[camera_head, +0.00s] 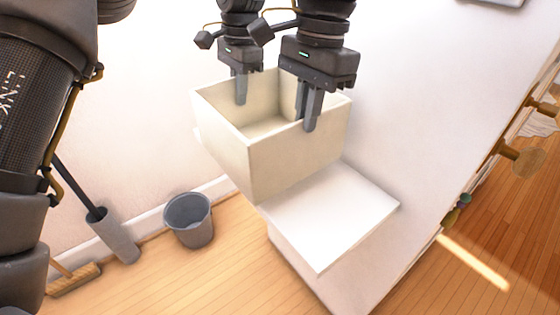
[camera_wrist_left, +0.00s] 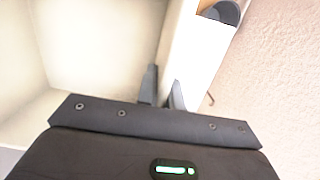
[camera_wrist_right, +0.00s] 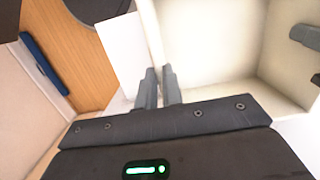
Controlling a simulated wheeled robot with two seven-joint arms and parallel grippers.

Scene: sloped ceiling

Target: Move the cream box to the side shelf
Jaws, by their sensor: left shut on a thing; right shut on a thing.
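The cream box (camera_head: 295,160) is open-topped and empty, near the middle of the head view. My left gripper (camera_head: 241,88) is shut on its far left wall, with one finger inside. My right gripper (camera_head: 308,108) is shut on its right wall. The left wrist view shows the box interior (camera_wrist_left: 95,45) beside the left fingers (camera_wrist_left: 163,90). The right wrist view shows the right fingers (camera_wrist_right: 159,88) across the box wall (camera_wrist_right: 152,35). A flat white surface (camera_head: 330,220), perhaps the side shelf, lies below and in front of the box. Contact between them cannot be told.
A grey bucket (camera_head: 188,218), a grey cylindrical holder (camera_head: 113,238) and a wooden brush (camera_head: 74,280) stand on the wood floor by the wall. A long white surface (camera_head: 410,120) extends at the right. A wooden knob-like thing (camera_head: 525,158) is at the far right.

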